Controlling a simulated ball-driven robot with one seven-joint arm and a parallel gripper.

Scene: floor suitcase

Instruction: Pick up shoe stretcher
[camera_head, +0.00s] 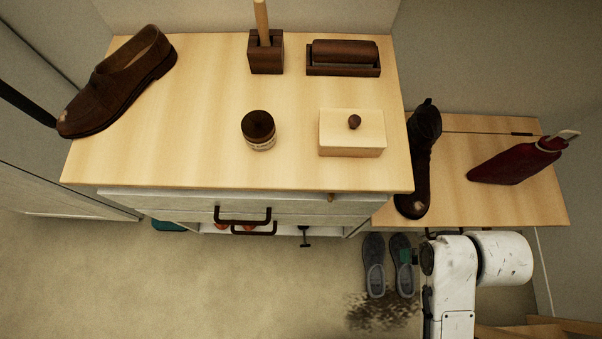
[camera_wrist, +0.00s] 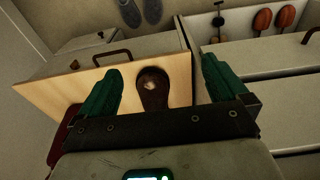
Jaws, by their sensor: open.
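A black T-shaped tool (camera_head: 304,236), which may be the shoe stretcher, shows in the low opening under the drawer fronts. In the wrist view it (camera_wrist: 218,22) lies in a white-walled compartment at the upper right, beside two orange-brown pieces (camera_wrist: 262,20) whose kind I cannot tell. My gripper (camera_wrist: 161,66) is open and empty, its green fingers apart. A dark brown boot (camera_wrist: 152,84) shows between the fingers, beyond them on the wooden bench. In the head view the arm hides most of my gripper.
Grey slippers (camera_head: 374,265) lie on the floor by a dark dirt patch (camera_head: 378,312). A brown shoe (camera_head: 118,85), jar (camera_head: 258,130) and box (camera_head: 352,135) stand on the cabinet.

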